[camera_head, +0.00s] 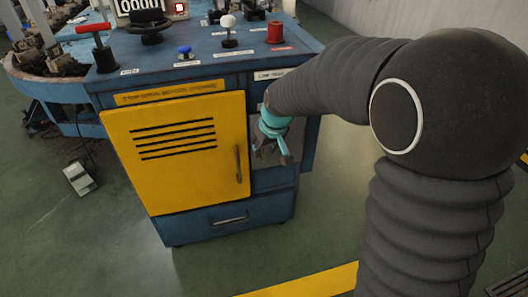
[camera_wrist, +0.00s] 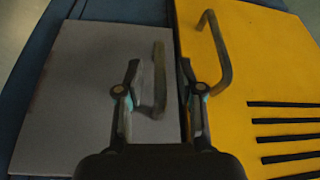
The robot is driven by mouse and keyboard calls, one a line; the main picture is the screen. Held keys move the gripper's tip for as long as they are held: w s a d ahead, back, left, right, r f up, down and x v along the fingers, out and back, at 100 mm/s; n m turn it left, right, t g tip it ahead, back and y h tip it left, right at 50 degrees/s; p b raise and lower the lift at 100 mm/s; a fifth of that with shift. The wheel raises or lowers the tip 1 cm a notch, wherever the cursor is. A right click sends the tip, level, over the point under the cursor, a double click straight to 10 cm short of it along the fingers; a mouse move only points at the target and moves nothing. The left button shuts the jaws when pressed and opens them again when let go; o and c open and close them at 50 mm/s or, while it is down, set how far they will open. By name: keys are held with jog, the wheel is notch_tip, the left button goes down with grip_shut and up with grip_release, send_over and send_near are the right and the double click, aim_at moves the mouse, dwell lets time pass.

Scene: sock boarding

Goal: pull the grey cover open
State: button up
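The grey cover (camera_wrist: 85,85) is a flat panel at the left in the wrist view, lying flush beside the yellow door. Its upright bar handle (camera_wrist: 159,80) stands between the two fingers of my gripper (camera_wrist: 160,68). A gap shows between the handle and the right finger. In the head view my gripper (camera_head: 273,152) is in front of the cabinet, right of the yellow door, and my arm hides most of the grey cover there.
The yellow door (camera_head: 180,145) has slots and its own handle (camera_head: 238,163), close to my gripper's right finger in the wrist view. A blue drawer (camera_head: 226,218) is below. Knobs and a red cylinder (camera_head: 275,32) stand on the cabinet top. Floor in front is clear.

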jog(key=shift+x, duration=0.95)
jog(key=shift+r, duration=0.1)
grip_shut()
